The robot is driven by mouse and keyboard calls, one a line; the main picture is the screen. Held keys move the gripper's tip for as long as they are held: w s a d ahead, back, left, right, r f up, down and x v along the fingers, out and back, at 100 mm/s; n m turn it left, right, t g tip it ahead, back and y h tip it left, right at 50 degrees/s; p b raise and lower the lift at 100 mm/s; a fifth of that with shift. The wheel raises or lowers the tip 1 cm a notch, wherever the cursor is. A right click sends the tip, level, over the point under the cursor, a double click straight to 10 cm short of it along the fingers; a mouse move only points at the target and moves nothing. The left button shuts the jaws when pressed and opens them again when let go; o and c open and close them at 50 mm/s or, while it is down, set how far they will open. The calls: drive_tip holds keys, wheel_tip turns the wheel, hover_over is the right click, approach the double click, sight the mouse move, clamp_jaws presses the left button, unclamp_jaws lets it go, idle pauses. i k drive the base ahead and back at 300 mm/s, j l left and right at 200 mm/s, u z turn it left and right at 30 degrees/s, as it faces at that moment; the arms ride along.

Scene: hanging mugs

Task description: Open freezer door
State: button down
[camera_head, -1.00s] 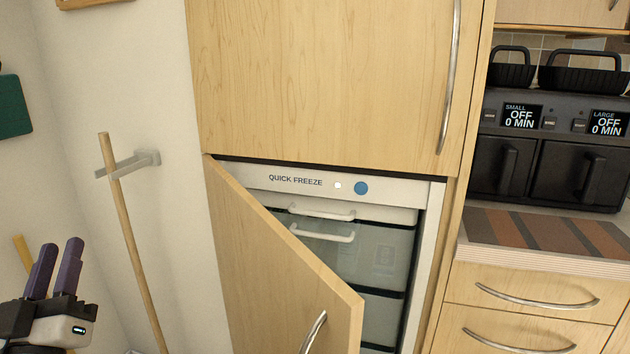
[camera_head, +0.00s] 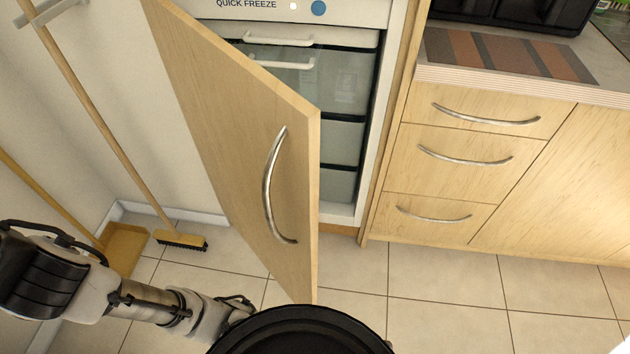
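The freezer door (camera_head: 225,120) is light wood and stands partly open, swung out toward me with its hinge side at the left. Its curved metal handle (camera_head: 270,185) is on the door's front near the free edge, with nothing touching it. Behind the door, the freezer (camera_head: 350,75) shows a white frame and several clear drawers, partly hidden by the door. My arm reaches in from the lower left below the door. My gripper is not in view now.
A broom (camera_head: 180,240) and a wooden dustpan (camera_head: 124,247) stand by the left wall. Wooden drawers (camera_head: 455,155) and a counter with a striped mat (camera_head: 505,55) are at the right. Tiled floor (camera_head: 430,285) is clear in front of the drawers.

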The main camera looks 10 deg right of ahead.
sight(256, 139)
drive_tip(key=k+l+z, duration=0.15)
drive_tip(key=k+l, duration=0.15)
drive_tip(key=k+l+z, duration=0.15)
drive_tip(key=k+l, duration=0.15)
drive_tip(key=l, duration=0.15)
drive_tip(key=k+l+z, duration=0.15)
drive_tip(key=k+l, duration=0.15)
drive_tip(key=i+j, duration=0.25)
drive_tip(key=j, duration=0.3)
